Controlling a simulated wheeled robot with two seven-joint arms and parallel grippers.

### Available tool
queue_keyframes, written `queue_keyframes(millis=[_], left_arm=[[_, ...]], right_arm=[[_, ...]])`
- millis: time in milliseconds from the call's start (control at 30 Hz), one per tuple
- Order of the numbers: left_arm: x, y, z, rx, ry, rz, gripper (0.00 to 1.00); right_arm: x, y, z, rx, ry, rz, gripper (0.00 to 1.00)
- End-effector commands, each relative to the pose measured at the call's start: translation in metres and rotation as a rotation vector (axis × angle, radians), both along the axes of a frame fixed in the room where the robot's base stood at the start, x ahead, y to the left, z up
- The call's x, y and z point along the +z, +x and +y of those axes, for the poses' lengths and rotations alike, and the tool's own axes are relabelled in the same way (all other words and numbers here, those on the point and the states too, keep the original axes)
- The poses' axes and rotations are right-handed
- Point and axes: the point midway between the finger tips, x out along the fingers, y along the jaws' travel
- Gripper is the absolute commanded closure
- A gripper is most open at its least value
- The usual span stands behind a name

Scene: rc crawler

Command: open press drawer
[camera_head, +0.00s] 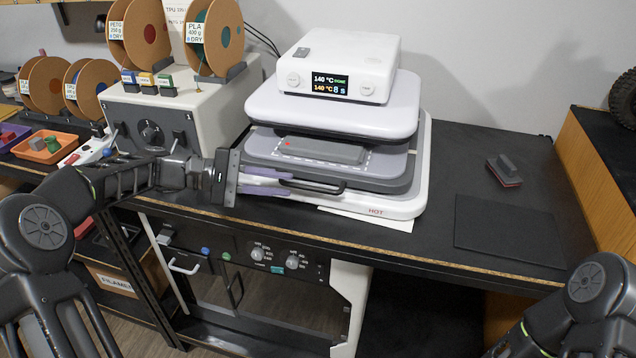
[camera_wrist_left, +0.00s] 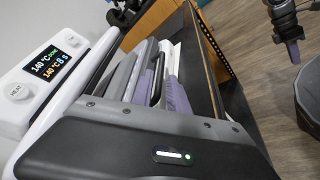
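The white heat press (camera_head: 340,66) stands on the black bench, its display reading 140 °C. Its grey drawer (camera_head: 392,178) sits below the thick upper plate, and its front part shows with a flat grey pad (camera_head: 322,150) on it. A black bar handle (camera_head: 318,188) runs along the drawer front. My left gripper (camera_head: 266,182) is at the handle's left end, its two purple-grey fingers apart. In the left wrist view the handle (camera_wrist_left: 157,78) lies between the fingers, with gaps visible. My right arm enters at lower right in the head view; its gripper is outside that view. A dark gripper, probably my right (camera_wrist_left: 293,50), shows in the wrist view.
A black mat (camera_head: 510,230) and a small grey-red block (camera_head: 504,170) lie on the bench at right. Filament spools (camera_head: 215,35) stand on a grey box at left. A white sheet (camera_head: 368,219) lies under the press front. Bench space right of the press is mostly clear.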

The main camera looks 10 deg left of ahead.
Motion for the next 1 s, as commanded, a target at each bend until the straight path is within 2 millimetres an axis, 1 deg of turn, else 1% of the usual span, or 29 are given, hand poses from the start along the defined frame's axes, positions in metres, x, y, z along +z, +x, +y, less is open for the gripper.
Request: queue_keyframes(millis=[267,367,467,800,900,1000], left_arm=[[-0.001,0.000,-0.001,0.000,0.001,0.001,0.80],[-0.001,0.001,-0.004,-0.002,-0.001,0.002,0.80],[-0.003,0.003,-0.012,-0.002,-0.001,0.003,0.80],[-0.013,0.016,-0.060,-0.002,0.000,0.003,0.80],[-0.016,0.019,-0.069,-0.001,0.000,0.002,0.80],[-0.017,0.020,-0.074,-0.002,-0.001,0.002,0.80]], right_arm=[[0.000,0.000,0.000,0.000,0.000,0.000,1.00],[0.001,0.000,0.000,0.000,0.000,0.000,1.00],[0.003,0.000,0.000,0.000,0.000,0.000,1.00],[0.011,0.000,0.000,0.000,0.000,0.001,1.00],[0.013,0.000,0.000,0.000,0.000,0.001,1.00],[0.013,0.000,0.000,0.000,0.000,0.001,1.00]])
